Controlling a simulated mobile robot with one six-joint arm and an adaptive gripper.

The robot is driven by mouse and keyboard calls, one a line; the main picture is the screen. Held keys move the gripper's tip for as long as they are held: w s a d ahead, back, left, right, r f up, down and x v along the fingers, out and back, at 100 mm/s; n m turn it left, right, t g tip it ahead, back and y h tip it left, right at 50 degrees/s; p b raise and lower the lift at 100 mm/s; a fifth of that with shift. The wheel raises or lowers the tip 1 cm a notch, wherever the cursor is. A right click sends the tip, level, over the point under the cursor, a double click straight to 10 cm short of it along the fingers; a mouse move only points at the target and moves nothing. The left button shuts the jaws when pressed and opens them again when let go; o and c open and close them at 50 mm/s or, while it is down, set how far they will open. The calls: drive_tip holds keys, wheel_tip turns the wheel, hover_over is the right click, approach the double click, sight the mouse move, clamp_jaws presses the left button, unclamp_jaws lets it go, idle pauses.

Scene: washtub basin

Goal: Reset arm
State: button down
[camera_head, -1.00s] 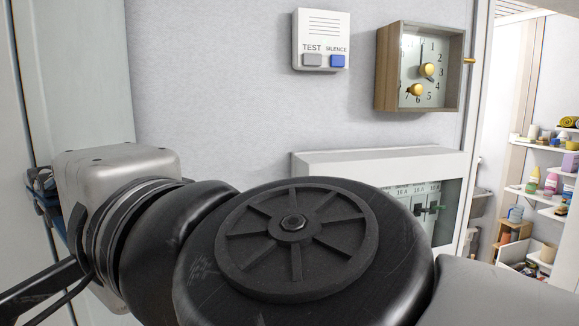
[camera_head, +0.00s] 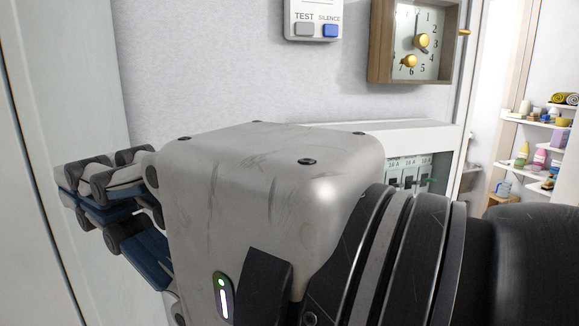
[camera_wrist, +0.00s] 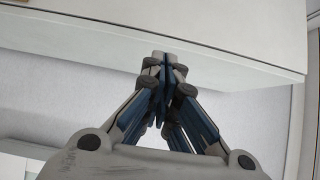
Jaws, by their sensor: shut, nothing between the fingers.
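My gripper (camera_head: 75,178) reaches to the left across the front of the head view, close to a pale panel at the left. Its grey palm housing and dark wrist fill the lower middle and right. In the wrist view the gripper (camera_wrist: 165,62) points up the picture, its blue and grey fingers together at the tips. The fingers are shut and hold nothing. Their tips overlap a white surface (camera_wrist: 90,38) in the wrist view; I cannot tell whether they touch it.
A wall box with TEST and SILENCE buttons (camera_head: 313,18) and a wooden-cased clock dial (camera_head: 424,45) hang above. A white breaker box (camera_head: 415,135) is partly hidden behind my wrist. Shelves with small items (camera_head: 540,121) stand at the far right. A pale panel (camera_head: 50,80) stands at the left.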

drive_tip(key=w+d+f+n+h, duration=0.1)
drive_tip(key=w+d+f+h, duration=0.2)
drive_tip(key=f, duration=0.5)
drive_tip(key=w+d+f+n+h+b, duration=0.1)
drive_tip(key=w+d+f+h, duration=0.2)
drive_tip(key=f, duration=0.5)
drive_tip(key=w+d+f+n+h, duration=0.1)
drive_tip(key=d+f+h, duration=0.2)
drive_tip(key=d+f, duration=0.35)
drive_tip(key=s+d+f+n+g+h, duration=0.2)
drive_tip(key=d+f+h, duration=0.4)
drive_tip(key=d+f, duration=0.8)
drive_tip(key=shift+s+f+n+g+h+b, duration=0.35)
drive_tip(key=shift+s+f+g, duration=0.5)
drive_tip(key=shift+s, duration=0.3)
